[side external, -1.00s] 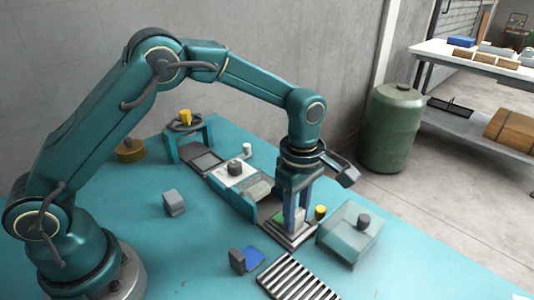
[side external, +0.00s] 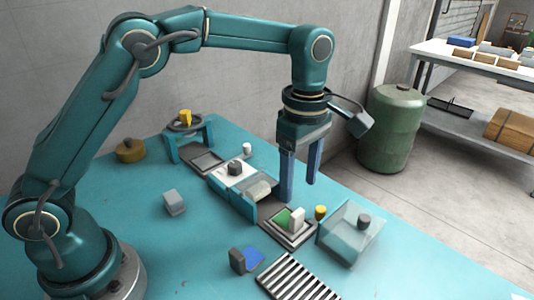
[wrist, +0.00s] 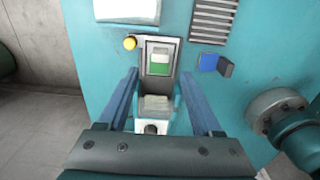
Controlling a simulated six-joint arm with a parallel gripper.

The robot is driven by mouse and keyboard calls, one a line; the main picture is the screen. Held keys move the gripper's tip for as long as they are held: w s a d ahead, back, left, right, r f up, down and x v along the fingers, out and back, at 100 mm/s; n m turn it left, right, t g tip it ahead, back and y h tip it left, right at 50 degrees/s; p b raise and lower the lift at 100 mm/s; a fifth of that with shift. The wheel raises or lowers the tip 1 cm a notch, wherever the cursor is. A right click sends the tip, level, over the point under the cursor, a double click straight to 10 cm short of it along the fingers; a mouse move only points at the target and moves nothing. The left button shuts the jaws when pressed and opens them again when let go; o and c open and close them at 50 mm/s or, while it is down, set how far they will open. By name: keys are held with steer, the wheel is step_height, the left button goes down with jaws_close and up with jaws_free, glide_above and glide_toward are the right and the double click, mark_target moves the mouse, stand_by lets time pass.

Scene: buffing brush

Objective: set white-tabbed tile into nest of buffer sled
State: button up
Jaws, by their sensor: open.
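The white-tabbed tile, a green plate (side external: 283,217) with an upright white block tab (side external: 297,218), sits within the dark-rimmed grey sled (side external: 289,241). In the wrist view the green tile face (wrist: 158,69) lies inside the sled frame (wrist: 146,62). The tile looks flat; I cannot tell whether it is fully seated. My gripper (side external: 299,192) is open and empty, raised above the sled and clear of the tab. The wrist view shows its two blue fingers (wrist: 160,76) wide apart with nothing between them.
A pale roller block (side external: 258,189) stands left of the sled. A yellow knob (side external: 321,211) and a translucent box (side external: 340,239) are close on the right. A slatted rack (side external: 298,281) and a blue tile with a dark tab (side external: 253,256) are in front. A grey block (side external: 174,202) stands left.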

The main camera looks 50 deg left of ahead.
steer(key=s+a+r+m+t, duration=0.3)
steer(key=s+a+r+m, duration=0.2)
steer(key=s+r+m, duration=0.3)
steer(key=s+a+f+m+t, duration=0.2)
steer(key=s+a+f+m, duration=0.1)
steer(key=s+m, duration=0.6)
steer(key=shift+a+f+m+t, duration=0.15)
steer(key=shift+a+m+t, duration=0.15)
steer(key=shift+a+m, duration=0.2)
